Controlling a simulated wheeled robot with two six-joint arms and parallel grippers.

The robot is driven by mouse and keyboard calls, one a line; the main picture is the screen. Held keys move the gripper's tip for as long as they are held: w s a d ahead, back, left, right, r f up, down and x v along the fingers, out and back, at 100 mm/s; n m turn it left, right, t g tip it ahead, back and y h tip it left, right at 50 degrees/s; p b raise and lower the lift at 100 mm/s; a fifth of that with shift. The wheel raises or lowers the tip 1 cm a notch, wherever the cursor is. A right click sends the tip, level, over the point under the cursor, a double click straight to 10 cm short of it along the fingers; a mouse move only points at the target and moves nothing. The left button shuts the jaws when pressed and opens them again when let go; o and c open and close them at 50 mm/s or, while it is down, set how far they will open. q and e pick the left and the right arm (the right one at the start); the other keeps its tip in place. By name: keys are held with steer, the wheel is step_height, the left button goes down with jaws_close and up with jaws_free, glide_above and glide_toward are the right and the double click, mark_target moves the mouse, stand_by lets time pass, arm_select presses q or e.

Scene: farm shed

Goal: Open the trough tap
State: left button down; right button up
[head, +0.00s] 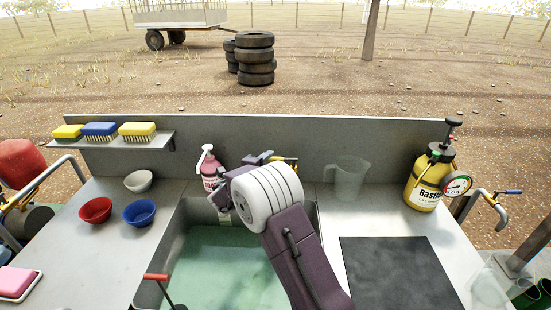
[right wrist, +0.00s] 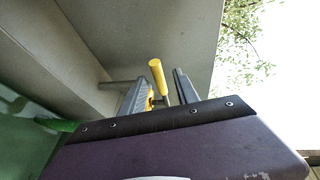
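The trough tap stands at the back rim of the trough (head: 170,262); in the head view only part of its yellow piece (head: 290,161) shows behind my right wrist. In the right wrist view its yellow lever (right wrist: 156,72) sticks up between the two fingers of my right gripper (right wrist: 161,86). The fingers are apart, with a visible gap at the right of the lever; whether the left finger touches it I cannot tell. In the head view my right gripper (head: 256,160) is mostly hidden by its own wrist. My left gripper is not in view.
A pink pump bottle (head: 209,172) stands left of my right wrist, a clear jug (head: 347,178) right of it. A yellow sprayer (head: 424,187) stands at the right. Bowls (head: 96,210) sit left of the trough. A red-handled tool (head: 156,277) leans in its front left corner.

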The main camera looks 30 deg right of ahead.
steer(key=x, duration=0.6)
steer(key=shift+d, duration=0.15)
steer(key=shift+f, duration=0.1)
jaws_close()
steer(key=shift+f, duration=0.1)
stand_by(0.9)
